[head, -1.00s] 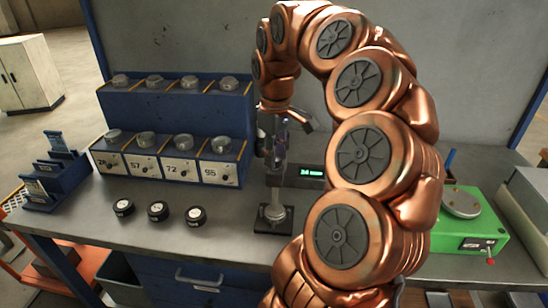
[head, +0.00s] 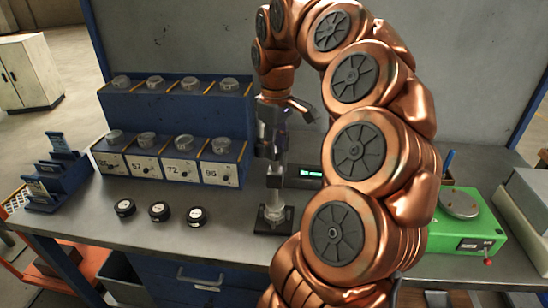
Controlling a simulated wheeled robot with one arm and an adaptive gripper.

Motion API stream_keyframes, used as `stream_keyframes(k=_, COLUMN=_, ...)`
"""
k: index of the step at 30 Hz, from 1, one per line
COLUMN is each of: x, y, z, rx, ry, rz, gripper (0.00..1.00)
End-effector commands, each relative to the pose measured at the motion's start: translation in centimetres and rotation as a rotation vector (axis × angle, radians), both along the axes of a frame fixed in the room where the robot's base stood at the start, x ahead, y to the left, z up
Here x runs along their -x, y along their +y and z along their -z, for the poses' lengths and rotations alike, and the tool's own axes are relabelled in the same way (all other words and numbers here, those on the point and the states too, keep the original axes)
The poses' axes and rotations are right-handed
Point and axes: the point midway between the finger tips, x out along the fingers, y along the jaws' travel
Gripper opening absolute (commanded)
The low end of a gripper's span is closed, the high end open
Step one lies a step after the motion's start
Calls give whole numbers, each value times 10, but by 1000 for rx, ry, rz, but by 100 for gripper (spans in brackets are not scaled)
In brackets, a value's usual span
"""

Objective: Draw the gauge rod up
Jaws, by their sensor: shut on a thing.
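My copper arm arches over the workbench in the head view, and my gripper (head: 273,138) points down at a small gauge stand (head: 273,215) with a dark base. The gripper is shut on a slim upright part at the top of the stand, which I take to be the gauge rod. The fingers and the arm hide most of the rod. A small display with green digits (head: 311,173) sits just right of the stand, partly behind my arm.
A blue two-tier rack (head: 180,95) with jars and numbered labels stands behind left. Three round black pucks (head: 159,211) lie in front of it. A blue card holder (head: 55,180) is far left. A green device (head: 465,235) stands right. The front bench middle is clear.

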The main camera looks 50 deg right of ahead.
Motion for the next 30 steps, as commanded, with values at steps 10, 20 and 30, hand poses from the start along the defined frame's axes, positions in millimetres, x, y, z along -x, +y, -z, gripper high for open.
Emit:
stream_keyframes(k=10, x=-1, y=0, z=-15, rx=1, ry=-3, rz=0, gripper=13)
stream_keyframes(k=20, x=0, y=0, z=-28, rx=1, ry=0, rz=-1, gripper=13)
stream_keyframes(k=30, x=0, y=0, z=-42, rx=1, ry=0, rz=0, gripper=13)
